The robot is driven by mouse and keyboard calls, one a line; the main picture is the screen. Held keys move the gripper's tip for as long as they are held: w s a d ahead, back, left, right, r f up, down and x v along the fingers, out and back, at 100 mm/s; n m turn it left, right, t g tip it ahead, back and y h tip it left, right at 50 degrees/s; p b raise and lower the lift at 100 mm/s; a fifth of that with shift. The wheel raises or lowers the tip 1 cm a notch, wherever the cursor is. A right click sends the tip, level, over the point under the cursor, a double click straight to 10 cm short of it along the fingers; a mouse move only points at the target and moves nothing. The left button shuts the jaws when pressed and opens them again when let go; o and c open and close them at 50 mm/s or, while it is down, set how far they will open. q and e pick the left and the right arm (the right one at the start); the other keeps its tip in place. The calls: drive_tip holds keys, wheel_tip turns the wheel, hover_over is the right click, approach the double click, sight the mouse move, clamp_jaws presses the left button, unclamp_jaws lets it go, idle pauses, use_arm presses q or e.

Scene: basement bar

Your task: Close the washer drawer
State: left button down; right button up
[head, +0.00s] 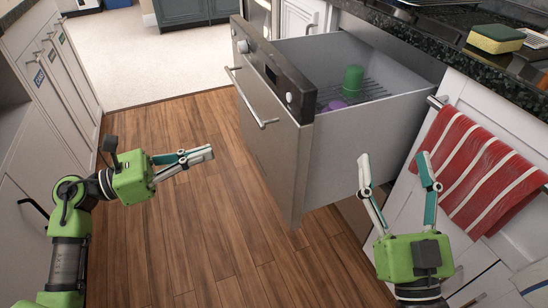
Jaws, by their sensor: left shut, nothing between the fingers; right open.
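The washer drawer (272,137) is pulled out from under the counter, its steel front and bar handle (250,100) facing left over the floor. A green cup (353,79) and a purple item (334,105) sit on the rack inside it. My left gripper (212,153) is shut and empty, left of the drawer front and apart from it. My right gripper (393,158) is open, in front of the drawer's near side wall; I cannot tell whether it touches the wall.
A red striped towel (478,170) hangs on a rail at the right, near my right gripper. A sponge (495,39) lies on the dark counter. White cabinets (50,75) line the left. Wooden floor (190,245) is clear between.

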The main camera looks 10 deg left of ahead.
sight(277, 138)
use_arm(q)
drive_tip(key=shift+m+g, duration=0.3)
drive_tip(key=shift+m, duration=0.3)
drive_tip(key=x, duration=0.4)
drive_tip(key=b+x, duration=0.1)
drive_tip(key=x, duration=0.8)
drive_tip(key=shift+s+d+f, duration=0.15)
drive_tip(key=shift+d+f, duration=0.1)
drive_tip(key=shift+w+d+b, duration=0.25)
drive_tip(key=shift+d+b, duration=0.05)
drive_tip(key=shift+d, duration=0.15)
use_arm(e)
drive_tip(key=s+d+r+t+y, duration=0.1)
drive_tip(key=s+r+t, duration=0.3)
drive_tip(key=s+r, duration=0.2)
drive_tip(key=shift+r, duration=0.5)
